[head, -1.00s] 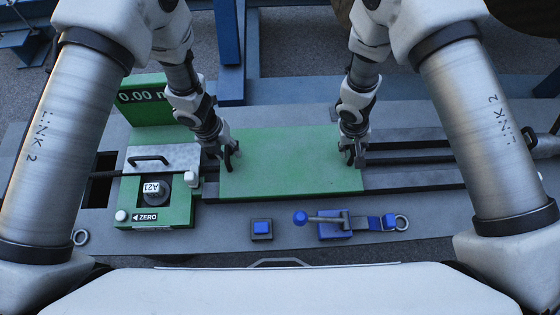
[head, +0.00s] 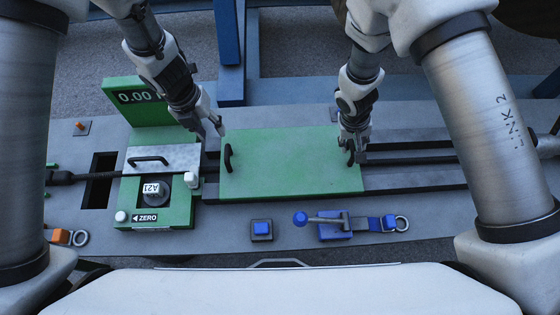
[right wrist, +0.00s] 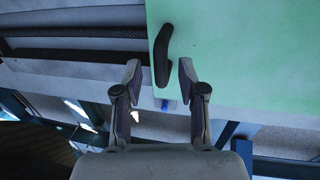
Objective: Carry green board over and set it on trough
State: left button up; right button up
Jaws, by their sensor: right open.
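The green board (head: 290,165) lies flat across the dark-railed trough (head: 415,180), covering its left part. Its black left handle (head: 228,158) is bare. My left gripper (head: 212,131) is above and behind that handle, apart from the board, empty and seemingly open. My right gripper (head: 354,156) is at the board's right handle (right wrist: 163,55). In the right wrist view the right gripper's fingers (right wrist: 159,72) are spread, one on each side of the handle's near end, with gaps to it.
Left of the board stand a green ZERO unit (head: 152,205) and a 0.00 display (head: 138,97). In front are a blue button (head: 261,227) and a blue lever clamp (head: 335,225). A blue post (head: 229,50) rises behind.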

jog(key=r, duration=0.2)
jog(key=a+r, duration=0.1)
jog(key=r, duration=0.1)
jog(key=shift+s+r, duration=0.1)
jog(key=shift+r, duration=0.15)
jog(key=shift+d, duration=0.1)
dwell(0.6)
